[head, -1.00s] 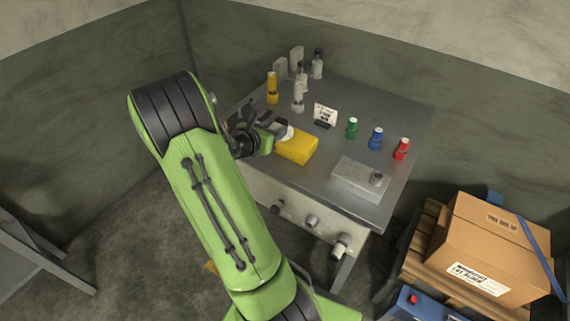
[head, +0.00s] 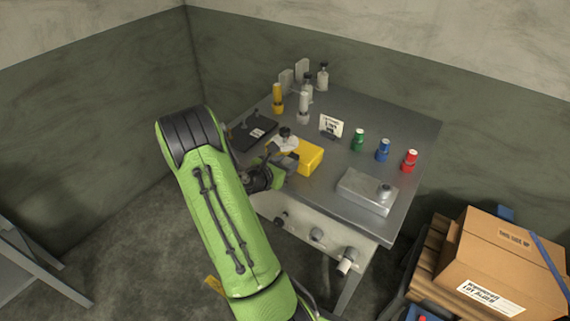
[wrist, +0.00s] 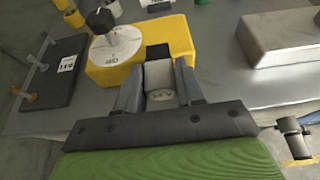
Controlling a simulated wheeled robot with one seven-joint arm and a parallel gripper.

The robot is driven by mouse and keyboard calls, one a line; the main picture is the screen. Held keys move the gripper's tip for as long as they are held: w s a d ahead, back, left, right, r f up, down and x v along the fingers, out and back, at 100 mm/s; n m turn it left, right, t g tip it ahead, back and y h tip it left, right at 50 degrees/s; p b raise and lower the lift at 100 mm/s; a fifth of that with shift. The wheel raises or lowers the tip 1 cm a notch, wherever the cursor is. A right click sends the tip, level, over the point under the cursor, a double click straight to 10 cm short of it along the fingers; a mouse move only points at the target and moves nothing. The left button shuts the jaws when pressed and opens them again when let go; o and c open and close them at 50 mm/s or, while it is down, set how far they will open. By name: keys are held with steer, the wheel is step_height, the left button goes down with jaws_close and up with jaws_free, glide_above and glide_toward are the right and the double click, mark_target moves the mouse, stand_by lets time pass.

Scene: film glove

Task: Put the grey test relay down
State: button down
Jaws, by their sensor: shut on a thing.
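The grey test relay (wrist: 159,75) is a small pale grey block with a black end, held between the two fingers of my gripper (wrist: 160,88) in the wrist view. In the head view my gripper (head: 283,163) is at the bench's front edge, beside the yellow box (head: 311,158). The yellow box also shows in the wrist view (wrist: 180,37), just beyond the relay, with a white dial disc (wrist: 117,42) and a black knob on it. The relay's black end overlaps the box's near side; I cannot tell whether they touch.
A dark board (head: 250,133) with small pegs and a label lies left of the yellow box. A grey metal box (head: 367,190) stands to the right. Green, blue and red bottles (head: 383,150), a label card (head: 331,125) and several bottles stand behind. Bare bench top lies between them.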

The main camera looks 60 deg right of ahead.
steer(key=shift+f, duration=0.25)
steer(key=c, duration=0.7)
jaws_free()
steer(key=shift+r, duration=0.4)
steer(key=p+v, duration=0.1)
steer(key=v, duration=1.1)
